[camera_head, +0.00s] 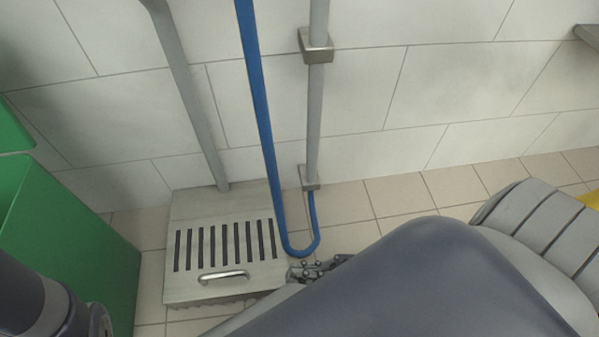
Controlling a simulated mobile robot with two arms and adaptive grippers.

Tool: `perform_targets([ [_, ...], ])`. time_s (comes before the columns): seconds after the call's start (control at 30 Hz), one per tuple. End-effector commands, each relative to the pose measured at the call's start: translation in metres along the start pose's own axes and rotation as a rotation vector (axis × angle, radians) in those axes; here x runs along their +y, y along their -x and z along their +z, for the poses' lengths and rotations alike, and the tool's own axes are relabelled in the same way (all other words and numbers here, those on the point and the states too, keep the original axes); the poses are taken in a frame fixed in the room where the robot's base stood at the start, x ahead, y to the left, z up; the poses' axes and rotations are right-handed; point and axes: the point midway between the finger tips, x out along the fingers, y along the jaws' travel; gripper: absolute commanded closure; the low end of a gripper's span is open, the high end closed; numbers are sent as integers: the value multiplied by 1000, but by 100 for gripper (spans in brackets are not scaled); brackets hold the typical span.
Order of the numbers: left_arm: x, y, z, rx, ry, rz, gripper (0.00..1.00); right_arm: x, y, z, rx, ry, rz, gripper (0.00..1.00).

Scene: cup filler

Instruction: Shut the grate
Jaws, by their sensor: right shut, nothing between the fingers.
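The grate (224,248) is a pale metal panel with a row of dark slots and a curved metal handle (223,276) near its front edge. It lies on a low metal box (190,205) on the floor against the wall. It looks nearly flat on the box; I cannot tell whether a small gap is left. My right gripper (303,271) is just right of the grate's front right side, shut and empty, partly hidden behind my own arm. Whether it touches the grate is unclear. Part of my left arm shows at the lower left; its gripper is out of view.
A blue hose (262,120) loops down beside the grate's right edge, close to my right gripper. A grey pipe (316,110) is clamped to the wall. Another grey pipe (190,95) rises from the box. A green bin (70,250) stands at left.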

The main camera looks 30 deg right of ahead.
Motion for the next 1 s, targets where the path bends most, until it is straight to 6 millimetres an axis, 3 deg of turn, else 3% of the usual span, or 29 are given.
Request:
perform_targets([
  [0.27,-1,1,1,-5,0,-1,60,0,0,-1,0,0,0,100],
  [0.47,0,0,1,-3,0,-1,60,-3,-3,-12,0,0,0,100],
  [1.0,0,0,0,-2,0,-1,60,-21,-26,-77,-1,-1,-1,100],
])
